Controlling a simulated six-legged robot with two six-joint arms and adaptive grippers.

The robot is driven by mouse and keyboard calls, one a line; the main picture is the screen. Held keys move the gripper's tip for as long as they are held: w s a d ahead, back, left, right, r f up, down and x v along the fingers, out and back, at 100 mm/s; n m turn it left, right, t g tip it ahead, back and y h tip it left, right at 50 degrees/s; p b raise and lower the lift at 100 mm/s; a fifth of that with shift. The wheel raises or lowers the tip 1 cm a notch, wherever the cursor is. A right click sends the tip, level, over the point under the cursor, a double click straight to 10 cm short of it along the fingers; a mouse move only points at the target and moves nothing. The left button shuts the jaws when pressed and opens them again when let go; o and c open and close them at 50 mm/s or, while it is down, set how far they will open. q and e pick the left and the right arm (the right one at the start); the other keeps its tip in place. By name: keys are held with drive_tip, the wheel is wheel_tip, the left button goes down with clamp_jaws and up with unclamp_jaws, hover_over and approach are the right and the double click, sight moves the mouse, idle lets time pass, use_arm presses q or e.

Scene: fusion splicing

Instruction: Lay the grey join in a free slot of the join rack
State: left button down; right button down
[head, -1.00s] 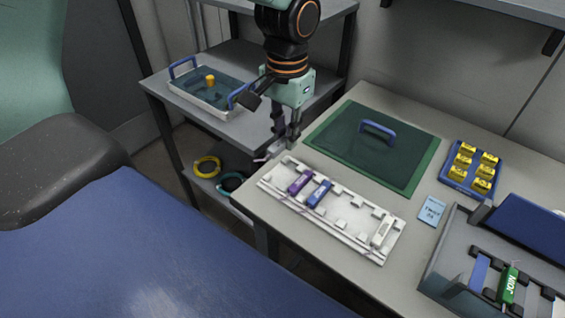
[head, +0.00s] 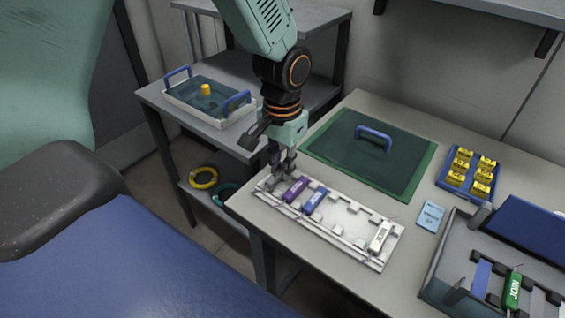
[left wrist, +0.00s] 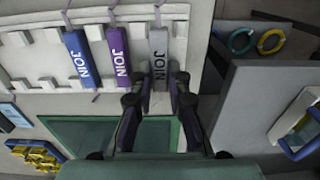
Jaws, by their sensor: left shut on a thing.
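The grey join (left wrist: 158,52) is between the fingertips of my left gripper (left wrist: 158,80), which is shut on it. In the head view my left gripper (head: 279,175) is low over the left end of the white join rack (head: 341,222) and mostly hides the grey join. In the left wrist view the grey join lines up with the end of the rack (left wrist: 20,68), beside the purple join (left wrist: 119,55) and parallel to it. I cannot tell whether it rests in the slot or is just above it. My right gripper is not in view.
A blue join (head: 314,199) and a white join (head: 380,237) lie in the rack, with free slots between them. A green mat with a dark handled lid (head: 372,160) is behind it. A blue tray of yellow pieces (head: 468,172) and the splicer (head: 500,262) are at the right.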

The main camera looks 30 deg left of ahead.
use_arm(q)
drive_tip(key=shift+a+f, duration=0.15)
drive_tip(key=shift+f, duration=0.15)
drive_tip(key=shift+w+f, duration=0.15)
drive_tip(key=shift+f, duration=0.05)
drive_tip(key=c, duration=1.4)
unclamp_jaws()
drive_tip(key=shift+c, duration=0.2)
drive_tip(key=shift+o, duration=0.7)
wheel_tip(320, 180, up, 13)
drive_tip(key=p, duration=0.3)
drive_tip(key=shift+r+p, duration=0.15)
drive_tip(key=shift+p, duration=0.15)
